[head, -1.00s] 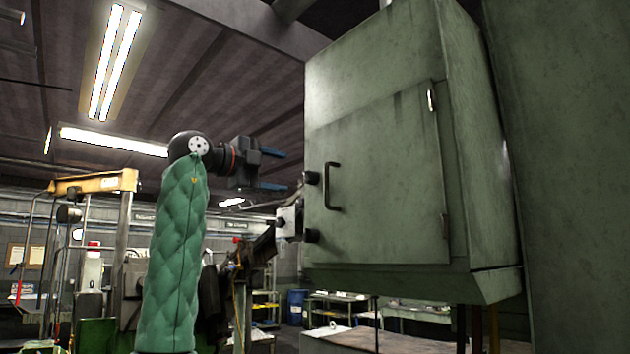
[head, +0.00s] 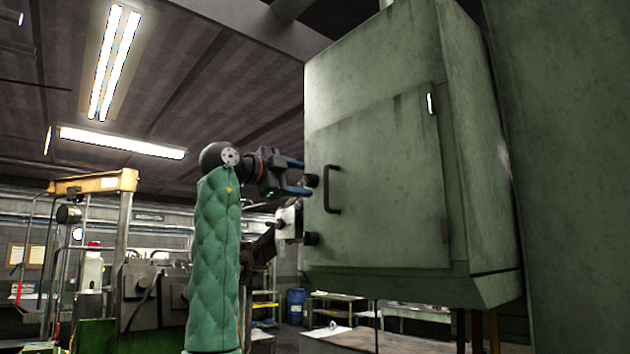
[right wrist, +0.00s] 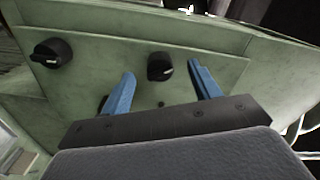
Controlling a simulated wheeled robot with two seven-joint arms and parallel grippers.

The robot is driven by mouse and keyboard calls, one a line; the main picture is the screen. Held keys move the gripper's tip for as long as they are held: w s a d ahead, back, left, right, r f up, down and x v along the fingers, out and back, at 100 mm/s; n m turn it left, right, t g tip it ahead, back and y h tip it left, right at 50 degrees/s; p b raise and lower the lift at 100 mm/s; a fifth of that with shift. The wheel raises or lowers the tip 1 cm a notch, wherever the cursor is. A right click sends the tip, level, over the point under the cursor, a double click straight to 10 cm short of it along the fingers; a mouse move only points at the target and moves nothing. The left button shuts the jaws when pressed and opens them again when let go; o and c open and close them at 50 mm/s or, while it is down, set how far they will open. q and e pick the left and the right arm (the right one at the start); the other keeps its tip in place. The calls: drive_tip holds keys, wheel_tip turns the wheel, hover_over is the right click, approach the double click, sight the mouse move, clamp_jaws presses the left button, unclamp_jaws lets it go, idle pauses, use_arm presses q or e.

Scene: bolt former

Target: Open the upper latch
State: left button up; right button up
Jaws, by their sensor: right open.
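A green cabinet door (head: 385,190) shows in the head view, with two black latch knobs on its left edge. The upper latch (head: 312,180) is a dark round knob level with the top of the door handle; the lower latch (head: 311,239) is below it. My right gripper (head: 300,177) is open, with its blue fingers pointing right at the upper latch. In the right wrist view the upper latch (right wrist: 160,66) stands between and just beyond the two open fingertips. The lower latch (right wrist: 50,52) is off to the left there. My left gripper is not in view.
A black bar handle (head: 331,188) stands out from the door right beside the latches. A pale box (head: 289,221) is just below my right gripper at the cabinet's left.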

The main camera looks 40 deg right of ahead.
drive_tip(key=shift+d, duration=0.95)
drive_tip(key=shift+w+n, duration=0.1)
drive_tip(key=shift+n, duration=0.3)
drive_tip(key=n, duration=0.1)
drive_tip(key=n+p, duration=0.1)
drive_tip(key=shift+a+r+n, duration=0.1)
drive_tip(key=shift+a+n, duration=0.1)
drive_tip(key=shift+n, duration=0.6)
drive_tip(key=shift+d+f+n, duration=0.2)
drive_tip(key=shift+n, duration=0.6)
drive_tip(key=shift+a+r+n, duration=0.1)
drive_tip(key=shift+a+n, duration=0.1)
drive_tip(key=shift+n, duration=0.6)
drive_tip(key=shift+d, duration=0.15)
